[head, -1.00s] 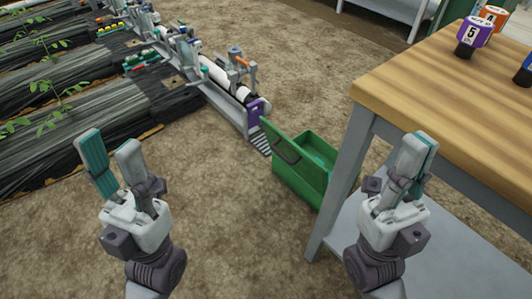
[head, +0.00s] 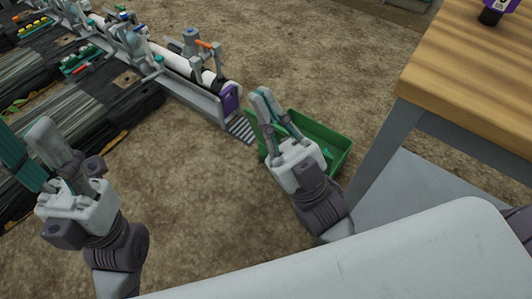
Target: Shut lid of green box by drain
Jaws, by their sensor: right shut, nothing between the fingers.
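The green box (head: 335,146) stands on the soil by the drain grate (head: 242,129), left of the table leg. Its top is open and I see part of its inside. The lid (head: 251,122) stands up along the left side, mostly hidden behind my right gripper. My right gripper (head: 264,93) is shut and empty, its fingers pointing up the picture in front of the lid and the box's left part. I cannot tell whether it touches the lid. My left gripper (head: 25,130) is open and empty at the left edge, far from the box.
A wooden-topped table (head: 470,75) with a grey frame stands close on the right of the box. Bare soil is free left of and below the box.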

